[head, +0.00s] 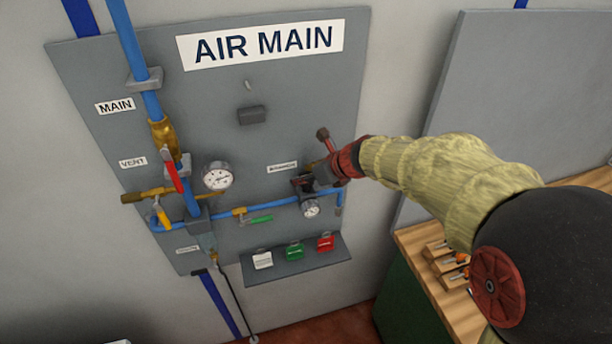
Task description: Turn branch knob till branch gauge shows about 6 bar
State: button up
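The branch gauge (311,208) is a small round white dial below my gripper in the head view. Its needle and numbers are too small to read. My gripper (304,183) is just above the gauge, at the right end of the blue pipe. The branch knob is not clearly visible; my gripper covers the place above the gauge. I cannot tell whether the fingers are open or shut on it. The small branch label (282,167) is left of my gripper.
A shelf (300,265) below holds white, green and red tags. A wooden bench (415,242) is right.

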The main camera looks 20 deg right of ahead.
jog(key=c, duration=0.6)
jog(key=shift+c, duration=0.7)
jog(key=shift+m+p, duration=0.3)
jog(key=shift+p, duration=0.1)
jog(key=m+h+p, duration=0.2)
jog(key=p, duration=0.1)
jog(key=shift+a+r+t, duration=0.15)
jog(key=shift+r+t, duration=0.05)
jog(key=shift+t, duration=0.1)
jog(key=m+h+p, duration=0.4)
jog(key=m, duration=0.2)
jog(key=shift+f+h, duration=0.1)
jog(key=shift+h, duration=0.2)
jog(key=m+g+h+p, duration=0.1)
jog(key=m+h, duration=0.1)
jog(key=m, duration=0.1)
jog(key=m+g+h+p, duration=0.2)
jog(key=m, duration=0.1)
jog(key=m+g+h+p, duration=0.1)
jog(key=m+g, duration=0.1)
jog(key=m, duration=0.1)
jog(key=m+g+h, duration=0.1)
jog(key=m+g, duration=0.1)
jog(key=m, duration=0.1)
jog(key=shift+p, duration=0.35)
